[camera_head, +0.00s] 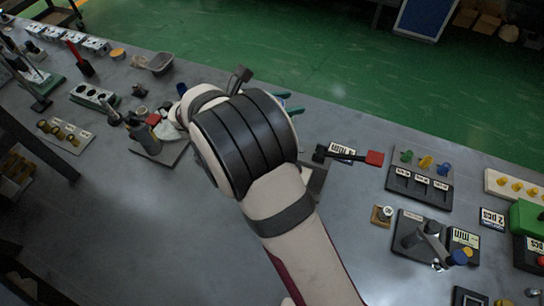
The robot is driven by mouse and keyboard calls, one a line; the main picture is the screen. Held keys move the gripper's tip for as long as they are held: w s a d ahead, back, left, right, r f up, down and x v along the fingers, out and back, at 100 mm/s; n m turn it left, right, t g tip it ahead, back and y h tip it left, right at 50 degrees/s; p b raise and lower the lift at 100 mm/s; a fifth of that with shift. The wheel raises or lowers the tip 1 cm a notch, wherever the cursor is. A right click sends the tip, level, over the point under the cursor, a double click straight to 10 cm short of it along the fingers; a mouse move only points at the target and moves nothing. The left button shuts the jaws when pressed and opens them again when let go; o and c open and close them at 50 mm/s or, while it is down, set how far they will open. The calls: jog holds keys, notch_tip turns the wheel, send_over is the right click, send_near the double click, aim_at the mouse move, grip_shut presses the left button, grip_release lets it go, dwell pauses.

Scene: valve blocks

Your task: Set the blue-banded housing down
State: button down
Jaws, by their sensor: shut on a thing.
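My pale arm with its dark ribbed wrist (245,135) crosses the middle of the head view and hides the bench behind it. My gripper's fingertips do not show, so whatever lies between them is hidden. I cannot pick out the blue-banded housing with certainty. A grey cylindrical part with a blue and yellow end (460,257) lies tilted on a dark plate (408,225) at the right, apart from my arm. A small dark blue piece (181,88) shows left of my wrist, too small to identify.
A dark tray (420,188) with yellow, green and blue knobs stands right of my arm. A red-ended tool (374,158) lies left of it. A green box (526,217) is at the right edge. Fixtures crowd the left. Bare grey bench (130,235) shows at front left.

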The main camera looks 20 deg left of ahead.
jog(key=s, duration=0.2)
jog(key=s+r, duration=0.1)
jog(key=shift+s+a+r, duration=0.1)
jog(key=shift+a, duration=0.2)
notch_tip(320, 180, down, 17)
jog(key=shift+f, duration=0.15)
jog(key=shift+f, duration=0.1)
jog(key=shift+c, duration=1.3)
grip_release()
jog(key=v, duration=1.2)
